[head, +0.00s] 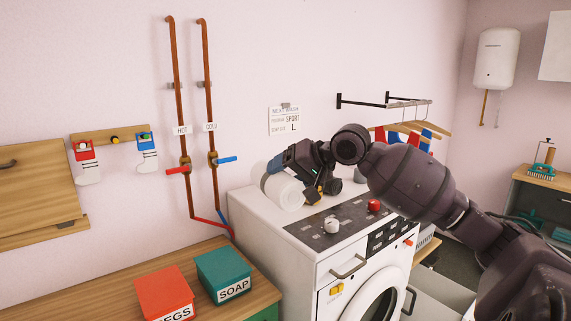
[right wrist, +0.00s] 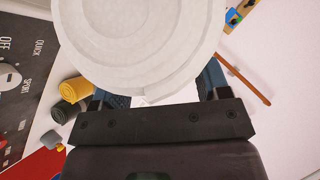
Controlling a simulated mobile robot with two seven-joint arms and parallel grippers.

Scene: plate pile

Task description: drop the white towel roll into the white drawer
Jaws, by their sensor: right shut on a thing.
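The white towel roll (head: 283,191) is at the back left of the washing machine's top, lying on its side in the head view. My right gripper (head: 277,165) is shut on it. In the right wrist view the roll (right wrist: 140,40) fills the upper middle, its round end facing the camera, between the two fingers (right wrist: 163,95). I cannot tell whether the roll touches the machine top. A white drawer front with a bar handle (head: 348,267) is at the machine's upper left front and looks shut. My left gripper is out of view.
The washing machine (head: 262,215) has a dark control panel with a white knob (head: 332,226) and a red knob (head: 374,206). A red box (head: 165,292) and a green soap box (head: 223,272) stand on the wooden counter at left.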

